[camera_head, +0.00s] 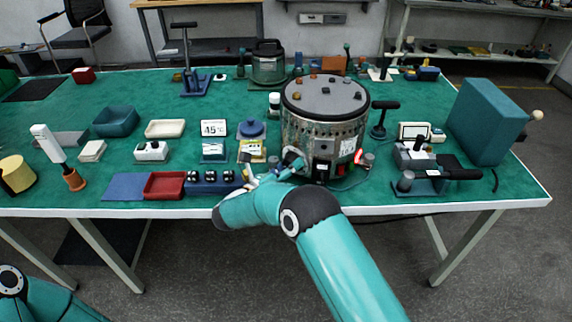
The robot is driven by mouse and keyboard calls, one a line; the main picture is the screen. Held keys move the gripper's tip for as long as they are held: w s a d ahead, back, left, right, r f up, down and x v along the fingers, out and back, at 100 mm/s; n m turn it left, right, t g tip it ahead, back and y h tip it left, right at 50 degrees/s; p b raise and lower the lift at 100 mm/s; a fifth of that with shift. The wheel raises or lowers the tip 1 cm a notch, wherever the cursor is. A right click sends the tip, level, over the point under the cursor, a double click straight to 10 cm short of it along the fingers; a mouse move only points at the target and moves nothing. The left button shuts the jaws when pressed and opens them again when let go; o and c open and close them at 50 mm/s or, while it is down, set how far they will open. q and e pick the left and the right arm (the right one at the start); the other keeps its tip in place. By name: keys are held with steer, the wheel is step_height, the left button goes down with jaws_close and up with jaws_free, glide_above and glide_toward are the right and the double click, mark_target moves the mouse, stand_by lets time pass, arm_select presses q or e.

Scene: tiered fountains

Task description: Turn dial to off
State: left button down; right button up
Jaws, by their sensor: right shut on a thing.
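A round metal drum-shaped machine (322,133) with a grey top stands at the table's front middle. Its front carries a white label and small controls low down. My right gripper (291,163) is at the lower left of the machine's front, shut on what appears to be the dial. The gripper and its wrist hide most of the dial, so its setting cannot be read. My left gripper is out of view; only part of my left arm shows at the bottom left.
A blue box with several black knobs (208,181) is just left of my right gripper. A red tray (165,185), a 45° sign (214,128) and a large teal box (485,122) share the green table (330,206). A grey device (415,157) stands right of the machine.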

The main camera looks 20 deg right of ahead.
mark_target(295, 131)
steer(key=shift+w+a+r+n, duration=0.15)
steer(key=shift+n, duration=0.35)
steer(key=o, duration=1.2)
steer(key=shift+w, duration=0.1)
steer(key=shift+c, duration=0.2)
step_height(295, 131, up, 10)
steer(key=shift+f, duration=0.15)
